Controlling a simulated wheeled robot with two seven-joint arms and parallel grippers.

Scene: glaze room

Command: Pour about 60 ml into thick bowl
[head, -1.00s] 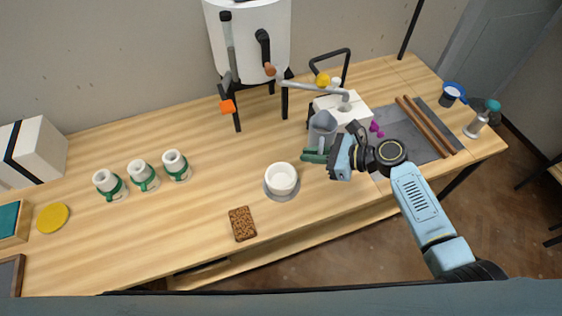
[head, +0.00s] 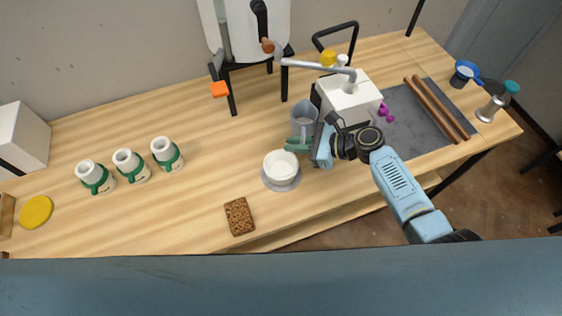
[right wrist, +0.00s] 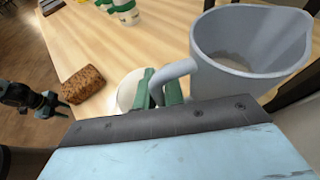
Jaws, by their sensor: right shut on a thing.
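A thick white bowl (head: 281,160) sits upright on a round grey disc (head: 284,187) near the table's front edge; it is partly hidden in the right wrist view (right wrist: 128,90). My right gripper (head: 299,145) is shut on the handle of a grey jug (head: 304,113). The jug looks about upright, behind and slightly right of the bowl. The right wrist view shows the jug's open mouth (right wrist: 250,50) and its handle between green fingers; the liquid level is unclear. A dark, small shape that looks like my left gripper (right wrist: 45,102) shows in the right wrist view, its fingers unclear.
A brown speckled block (head: 239,216) lies left of the bowl. Several white-and-green cups, one the nearest cup (head: 167,153), stand further left. A white box (head: 350,97) under a metal spout is close behind my right gripper. Bare wood lies between cups and bowl.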

